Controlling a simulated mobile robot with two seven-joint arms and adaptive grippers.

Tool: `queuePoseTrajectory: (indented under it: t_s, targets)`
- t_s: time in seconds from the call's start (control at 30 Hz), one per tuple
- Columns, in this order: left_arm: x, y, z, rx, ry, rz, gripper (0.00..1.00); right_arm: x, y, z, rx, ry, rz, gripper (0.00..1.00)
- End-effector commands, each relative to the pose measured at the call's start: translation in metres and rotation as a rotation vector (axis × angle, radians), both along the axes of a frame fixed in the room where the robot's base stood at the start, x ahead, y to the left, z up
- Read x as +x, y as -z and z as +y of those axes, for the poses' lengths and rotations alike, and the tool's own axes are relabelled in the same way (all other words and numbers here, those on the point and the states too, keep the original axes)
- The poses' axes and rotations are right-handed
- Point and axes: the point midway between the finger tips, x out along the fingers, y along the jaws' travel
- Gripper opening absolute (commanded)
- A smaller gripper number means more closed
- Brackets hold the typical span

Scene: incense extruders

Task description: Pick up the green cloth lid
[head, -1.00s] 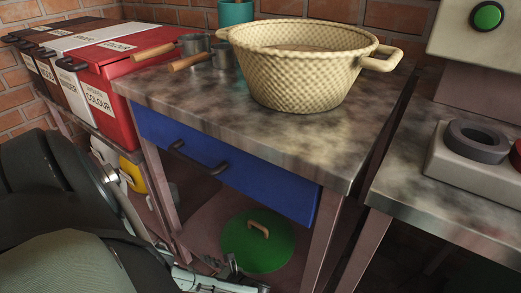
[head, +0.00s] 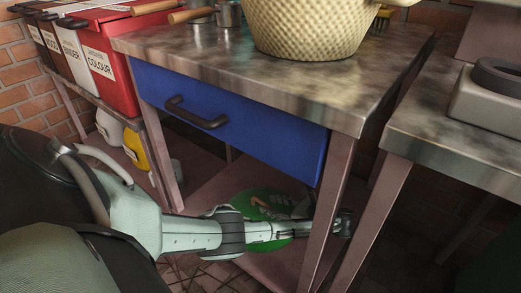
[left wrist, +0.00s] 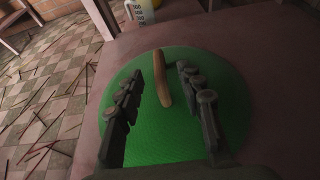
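The green lid (head: 262,204) lies on the lower shelf under the blue drawer, partly hidden by my left arm in the head view. In the left wrist view the round green lid (left wrist: 150,148) fills the middle, with a tan curved handle (left wrist: 162,78) standing up from it. My left gripper (left wrist: 160,80) is open, its two dark fingers on either side of the handle, with gaps to it. It looks to be above the lid and not touching the handle. In the head view the left gripper (head: 343,222) reaches past the front right table leg. My right gripper is not in view.
The table's blue drawer (head: 225,120) and worktop (head: 200,45) overhang the lower shelf (head: 200,188). A front table leg (head: 325,225) stands close to my left arm. A woven basket (head: 310,25) sits on top. A measuring jug (left wrist: 143,10) stands beyond the shelf.

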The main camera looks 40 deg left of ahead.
Motion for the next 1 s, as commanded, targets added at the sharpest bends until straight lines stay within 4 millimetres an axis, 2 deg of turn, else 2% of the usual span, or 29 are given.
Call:
queuePoseTrajectory:
  t_s: [0.33, 0.6, 0.9, 1.0]
  targets:
    - [-0.006, 0.021, 0.041, 0.001, 0.000, -0.001, 0.38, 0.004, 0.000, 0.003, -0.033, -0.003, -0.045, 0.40]
    - [-0.006, 0.021, 0.045, -0.001, 0.001, -0.001, 0.36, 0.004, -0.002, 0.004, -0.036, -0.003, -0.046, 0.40]
    - [-0.006, 0.021, 0.045, -0.001, 0.000, -0.001, 0.00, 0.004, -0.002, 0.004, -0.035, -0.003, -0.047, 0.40]
    - [-0.006, 0.021, 0.045, 0.000, 0.000, -0.001, 0.00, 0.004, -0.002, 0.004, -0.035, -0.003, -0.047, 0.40]
